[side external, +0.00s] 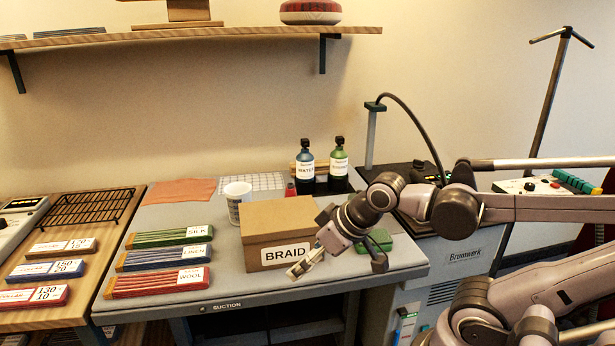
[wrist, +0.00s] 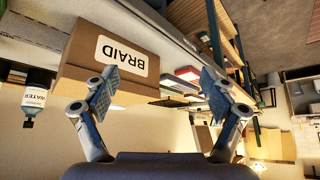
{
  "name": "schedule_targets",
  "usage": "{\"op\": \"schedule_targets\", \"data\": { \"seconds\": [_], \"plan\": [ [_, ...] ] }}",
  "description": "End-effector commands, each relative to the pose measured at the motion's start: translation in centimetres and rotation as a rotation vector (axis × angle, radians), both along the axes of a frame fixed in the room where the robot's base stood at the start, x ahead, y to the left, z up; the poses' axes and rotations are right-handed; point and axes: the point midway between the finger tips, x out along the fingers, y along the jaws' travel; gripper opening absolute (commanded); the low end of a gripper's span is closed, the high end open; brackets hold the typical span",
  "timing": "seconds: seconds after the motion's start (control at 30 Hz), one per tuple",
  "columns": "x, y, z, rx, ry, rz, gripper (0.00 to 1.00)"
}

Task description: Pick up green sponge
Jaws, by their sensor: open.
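The green sponge (side external: 378,239) lies on the grey table (side external: 226,288) just right of the cardboard box, partly hidden behind my arm. I do not see it in the wrist view. My gripper (side external: 299,270) is raised in front of the box's right part, to the left of the sponge and pointing down-left. In the wrist view my gripper (wrist: 158,88) has its two fingers spread wide with nothing between them.
The cardboard box (side external: 262,228) marked BRAID stands close to my gripper. A white cup (side external: 237,204) and two bottles, blue (side external: 305,168) and green (side external: 338,166), stand behind. Labelled green, blue and red bundles lie left. The front table edge is clear.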

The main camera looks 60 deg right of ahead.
Motion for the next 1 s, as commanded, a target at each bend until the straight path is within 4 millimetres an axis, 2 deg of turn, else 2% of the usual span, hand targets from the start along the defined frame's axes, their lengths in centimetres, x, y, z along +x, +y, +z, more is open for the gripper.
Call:
{"op": "schedule_targets", "data": {
  "seconds": [0.23,0.37,0.47,0.67,0.9,1.0],
  "plan": [
    [0.0,-0.1,0.0,-0.002,0.002,0.001,0.85],
    [0.4,-1.4,0.3,-0.044,0.034,0.017,0.85],
    [0.8,-4.0,0.6,-0.115,0.101,0.059,0.85],
    [0.8,-11.2,1.2,-0.242,0.302,0.215,0.85],
    [-1.1,-19.8,1.1,-0.268,0.508,0.459,0.85],
    [-2.2,-22.6,0.9,-0.249,0.556,0.551,0.85]
  ]
}}
